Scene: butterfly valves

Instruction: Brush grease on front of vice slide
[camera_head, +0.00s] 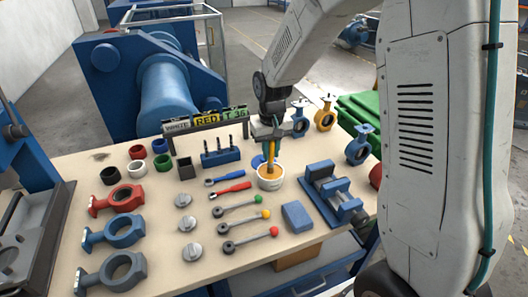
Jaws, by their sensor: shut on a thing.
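My gripper (270,134) points down over the workbench and is shut on a brush with a yellow-orange handle (271,152). The brush is roughly upright, and its lower end is inside a white pot (270,184) with orange-brown grease in it. The bristles are hidden in the pot. The blue and grey vice (333,192) stands to the right of the pot, with its slide running toward the front right edge. My gripper is apart from the vice.
A blue block (296,217) lies left of the vice. Levers with coloured knobs (247,231), ratchets (229,188) and valve bodies (116,233) lie to the left. Blue valves (358,146) and a yellow valve (325,115) stand behind. A blue tool rack (221,157) stands behind the ratchets.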

